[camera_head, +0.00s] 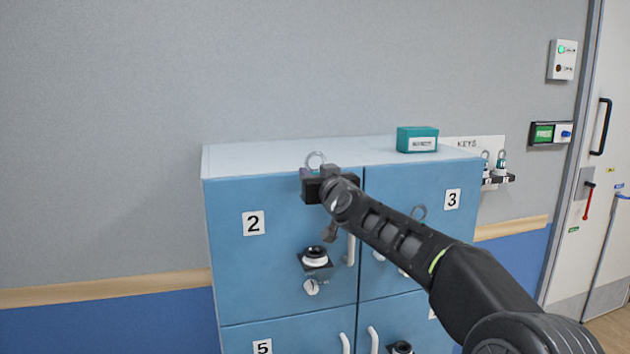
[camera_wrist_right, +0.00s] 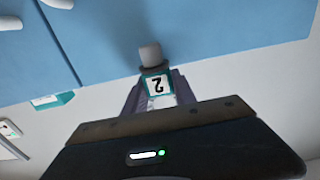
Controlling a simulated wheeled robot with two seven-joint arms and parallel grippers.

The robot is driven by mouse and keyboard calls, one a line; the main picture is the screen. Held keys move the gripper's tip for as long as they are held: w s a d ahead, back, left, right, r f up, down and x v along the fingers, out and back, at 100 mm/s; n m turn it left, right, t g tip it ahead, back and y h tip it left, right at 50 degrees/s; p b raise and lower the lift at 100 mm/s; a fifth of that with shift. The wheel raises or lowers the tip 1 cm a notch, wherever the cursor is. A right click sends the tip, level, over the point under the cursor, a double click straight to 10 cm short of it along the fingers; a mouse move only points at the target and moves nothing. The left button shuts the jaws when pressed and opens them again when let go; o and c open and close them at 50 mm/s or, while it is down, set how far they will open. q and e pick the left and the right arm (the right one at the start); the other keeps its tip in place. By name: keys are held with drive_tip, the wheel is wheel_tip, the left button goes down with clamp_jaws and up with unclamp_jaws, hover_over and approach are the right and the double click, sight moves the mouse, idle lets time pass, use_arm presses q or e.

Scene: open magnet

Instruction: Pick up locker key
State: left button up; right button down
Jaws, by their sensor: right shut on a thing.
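The locker key (camera_wrist_right: 156,84) has a teal and white tag marked 2 and a grey end. My right gripper (camera_wrist_right: 158,95) is shut on it, with the tag between the two fingers. In the head view the right gripper (camera_head: 329,186) is in front of locker door 2, near its upper right; its fingers are mostly hidden there. A metal ring (camera_head: 315,160) shows just above the gripper. My left gripper is not in view.
The blue locker cabinet (camera_head: 285,260) has numbered doors, with a lock (camera_head: 315,256) and white handle (camera_head: 350,250) on door 2. A teal box (camera_head: 417,139) sits on top. The KEYS board (camera_head: 478,143) holds other keys (camera_head: 501,162) at right. A door stands far right.

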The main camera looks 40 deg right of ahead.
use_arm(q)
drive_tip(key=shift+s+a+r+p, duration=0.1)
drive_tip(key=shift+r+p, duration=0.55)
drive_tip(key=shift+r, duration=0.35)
use_arm(e)
drive_tip(key=shift+r, duration=1.2)
drive_tip(key=shift+f, duration=0.15)
